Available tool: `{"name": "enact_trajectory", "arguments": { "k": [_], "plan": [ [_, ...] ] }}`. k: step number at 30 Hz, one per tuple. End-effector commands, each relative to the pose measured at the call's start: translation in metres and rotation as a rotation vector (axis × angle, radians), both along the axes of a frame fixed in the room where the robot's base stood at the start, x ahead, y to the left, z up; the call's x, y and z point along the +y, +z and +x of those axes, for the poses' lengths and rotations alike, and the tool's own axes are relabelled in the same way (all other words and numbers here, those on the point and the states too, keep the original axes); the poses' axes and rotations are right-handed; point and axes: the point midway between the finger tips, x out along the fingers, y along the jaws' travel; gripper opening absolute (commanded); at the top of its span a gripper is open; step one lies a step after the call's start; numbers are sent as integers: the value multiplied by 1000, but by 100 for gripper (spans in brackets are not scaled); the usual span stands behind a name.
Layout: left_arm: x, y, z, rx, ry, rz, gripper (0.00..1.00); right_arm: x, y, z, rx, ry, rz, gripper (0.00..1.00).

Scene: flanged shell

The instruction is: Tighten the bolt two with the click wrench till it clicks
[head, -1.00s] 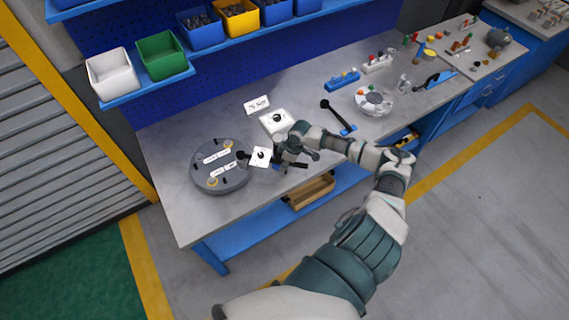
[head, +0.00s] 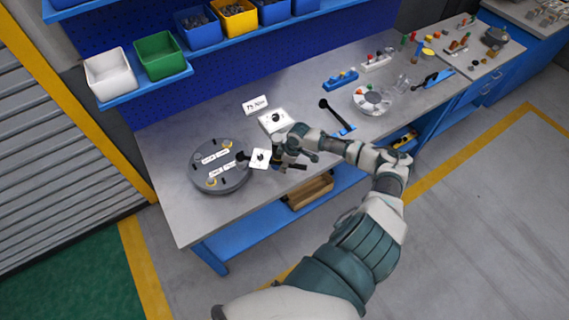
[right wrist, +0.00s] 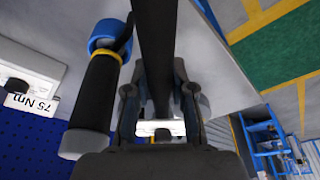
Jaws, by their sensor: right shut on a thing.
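The flanged shell (head: 205,182), a round grey disc with white labels, lies on the left of the bench. Its labels are too small to read, so I cannot tell which bolt is bolt two. My right gripper (head: 284,160) is beside its right edge, shut on the dark bar of the click wrench (right wrist: 155,45), which runs between the fingers in the right wrist view. The wrench's far end reaches the disc's right rim in the head view; whether it sits on a bolt is unclear. A white square with a black dot (head: 260,159) shows beside the gripper. My left gripper is not in view.
A "75 Nm" sign (right wrist: 32,104) and a white plate (head: 270,120) stand behind the gripper. A black-handled tool with a blue ring (right wrist: 102,88) is close beside it in the wrist view. A black lever (head: 335,115) and round tray (head: 372,101) are farther right.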

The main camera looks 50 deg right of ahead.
Motion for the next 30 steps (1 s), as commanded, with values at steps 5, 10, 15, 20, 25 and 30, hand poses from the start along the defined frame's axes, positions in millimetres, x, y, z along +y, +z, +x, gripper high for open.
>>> {"name": "enact_trajectory", "arguments": {
  "k": [5, 10, 15, 20, 25, 30],
  "plan": [
    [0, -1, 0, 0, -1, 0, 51, -1, -4, 1, -3, -1, 2, 0],
    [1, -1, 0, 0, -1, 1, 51, -2, -5, 1, -3, -2, 3, 0],
    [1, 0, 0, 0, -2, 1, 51, -3, -1, 1, -3, -2, 3, 0],
    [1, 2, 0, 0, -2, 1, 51, -3, 6, 1, -3, -1, 2, 0],
    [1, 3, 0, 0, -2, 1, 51, -1, 11, 1, -3, 0, 2, 0],
    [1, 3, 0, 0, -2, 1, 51, -1, 11, 1, -3, 0, 2, 0]
  ]
}}
